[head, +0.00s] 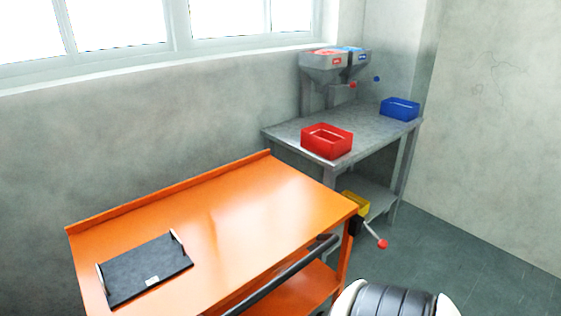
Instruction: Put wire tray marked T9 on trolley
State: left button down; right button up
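An orange trolley (225,215) with a raised back lip stands in the middle of the head view. A flat, dark tray-like piece (142,266) lies on the left part of its top, with light end pieces and a small white label at its front edge. The label is too small to read, so I cannot tell whether this is the wire tray T9. No other wire tray is seen. Neither of my grippers is in view.
A grey metal bench (365,140) stands behind on the right, bearing a red bin (327,152), a blue bin (400,113) and two hoppers. A yellow block (356,204) with a red-knobbed lever (376,240) sits by the trolley's right corner. The trolley top's right half is clear.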

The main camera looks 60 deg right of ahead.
aim_at(254, 205)
jog(key=k+l, duration=0.15)
jog(key=l, duration=0.35)
jog(key=k+l+z, duration=0.1)
jog(key=l, duration=0.4)
jog(key=k+l, duration=0.1)
jog(key=l, duration=0.4)
jog(key=k+l, duration=0.15)
jog(key=l, duration=0.35)
jog(key=k+l+z, duration=0.1)
jog(key=l, duration=0.4)
jog(key=k+l, duration=0.1)
jog(key=l, duration=0.4)
